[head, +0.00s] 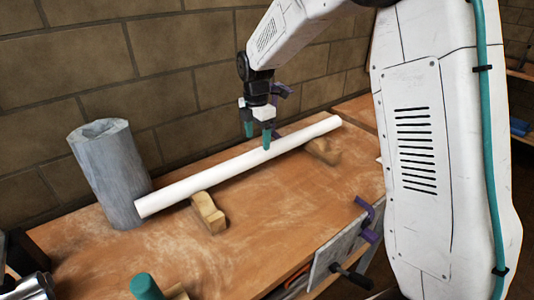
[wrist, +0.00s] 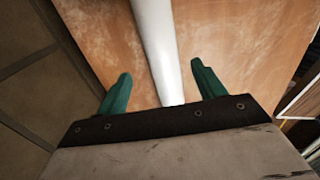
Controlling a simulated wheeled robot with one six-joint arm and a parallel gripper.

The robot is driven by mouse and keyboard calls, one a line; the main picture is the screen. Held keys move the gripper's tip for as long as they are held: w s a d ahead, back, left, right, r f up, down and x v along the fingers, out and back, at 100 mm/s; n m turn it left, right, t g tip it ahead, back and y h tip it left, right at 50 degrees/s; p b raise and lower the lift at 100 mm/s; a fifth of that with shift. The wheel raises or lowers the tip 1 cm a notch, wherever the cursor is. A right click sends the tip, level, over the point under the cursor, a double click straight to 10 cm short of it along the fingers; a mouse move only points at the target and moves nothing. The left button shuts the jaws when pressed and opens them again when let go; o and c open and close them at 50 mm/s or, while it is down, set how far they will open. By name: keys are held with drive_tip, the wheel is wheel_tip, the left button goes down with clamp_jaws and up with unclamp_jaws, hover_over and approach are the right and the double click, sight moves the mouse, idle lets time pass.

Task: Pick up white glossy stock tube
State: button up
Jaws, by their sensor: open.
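The white glossy stock tube (head: 240,165) lies across the workbench, raised on two wooden blocks, the near one (head: 208,212) and the far one (head: 322,151). My gripper (head: 258,138) is over the tube, right of its middle, with its teal fingers pointing down. In the wrist view the tube (wrist: 157,45) runs between the two open fingers (wrist: 160,92), with a gap on each side. The fingers do not touch it there. How far the fingertips reach down around the tube is hard to tell.
A grey rough cylinder (head: 110,172) stands upright by the tube's left end. A brick wall (head: 180,80) rises behind the workbench (head: 270,220). A vise with a purple clamp (head: 366,220) is at the front edge. A teal-topped object (head: 145,286) is at the front left.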

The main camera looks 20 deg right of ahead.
sight(258, 149)
drive_tip(key=f, duration=0.6)
drive_tip(key=shift+d+f, duration=0.15)
drive_tip(key=shift+d, duration=0.05)
drive_tip(key=c, duration=1.4)
